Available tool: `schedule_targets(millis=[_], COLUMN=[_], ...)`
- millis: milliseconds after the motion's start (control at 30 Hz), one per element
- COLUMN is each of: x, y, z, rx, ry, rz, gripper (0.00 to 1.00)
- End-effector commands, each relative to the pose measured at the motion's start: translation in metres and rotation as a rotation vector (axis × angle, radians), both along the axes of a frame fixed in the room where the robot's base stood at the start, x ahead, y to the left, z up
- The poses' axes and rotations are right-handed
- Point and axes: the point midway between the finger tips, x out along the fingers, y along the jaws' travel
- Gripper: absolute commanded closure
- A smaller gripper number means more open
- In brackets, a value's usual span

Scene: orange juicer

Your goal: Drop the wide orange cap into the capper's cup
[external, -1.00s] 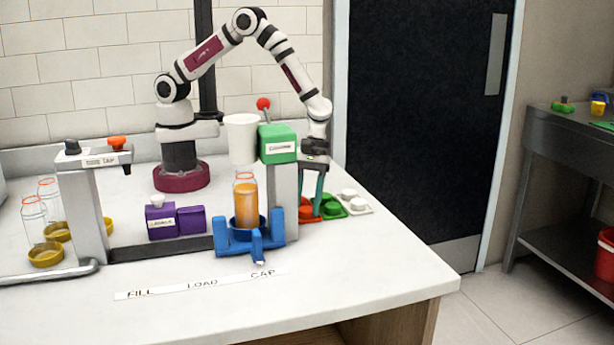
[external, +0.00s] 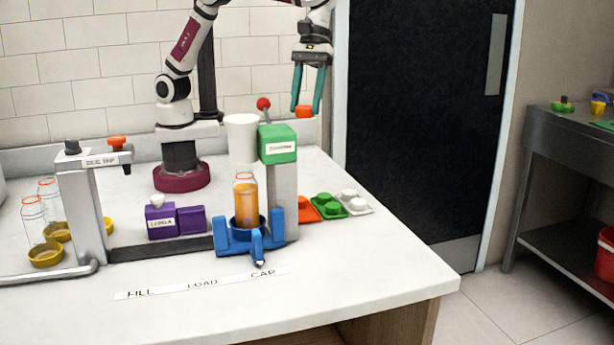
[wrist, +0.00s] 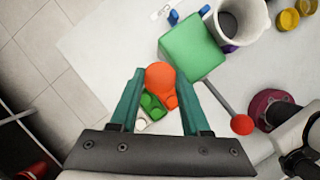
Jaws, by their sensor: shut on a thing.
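My gripper (external: 306,108) is shut on the wide orange cap (external: 305,109), held high above the counter behind and to the right of the capper. In the wrist view the orange cap (wrist: 160,76) sits between the teal fingertips. The capper has a green head (external: 278,143), a white cup (external: 241,138) at its left, and a red-knobbed lever (external: 263,104). In the wrist view the white cup (wrist: 240,18) lies beyond the green head, up and right of the held cap. A jar of orange juice (external: 246,198) stands uncapped in the blue holder (external: 236,246) beneath.
Orange, green (external: 328,206) and white (external: 354,201) cap trays lie right of the capper. Purple boxes (external: 176,220) and a juice tap stand (external: 85,205) are at the left. The raised red knob and green head stand between my gripper and the cup.

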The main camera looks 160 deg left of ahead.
Motion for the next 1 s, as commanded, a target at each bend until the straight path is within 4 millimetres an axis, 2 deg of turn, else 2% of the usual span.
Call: schedule_targets(millis=[33, 200, 400, 800, 1000], x=[0.004, 0.008, 0.007, 0.003, 0.001], y=[-0.005, -0.027, -0.054, -0.124, -0.136], z=[0.018, 0.073, 0.122, 0.074, 0.059], rx=[0.006, 0.005, 0.002, -0.001, -0.001], ry=[-0.005, -0.005, -0.003, 0.001, 0.002], rz=[-0.010, -0.037, -0.068, 0.023, 0.047], gripper=[1.00, 1.00, 1.00, 1.00, 1.00])
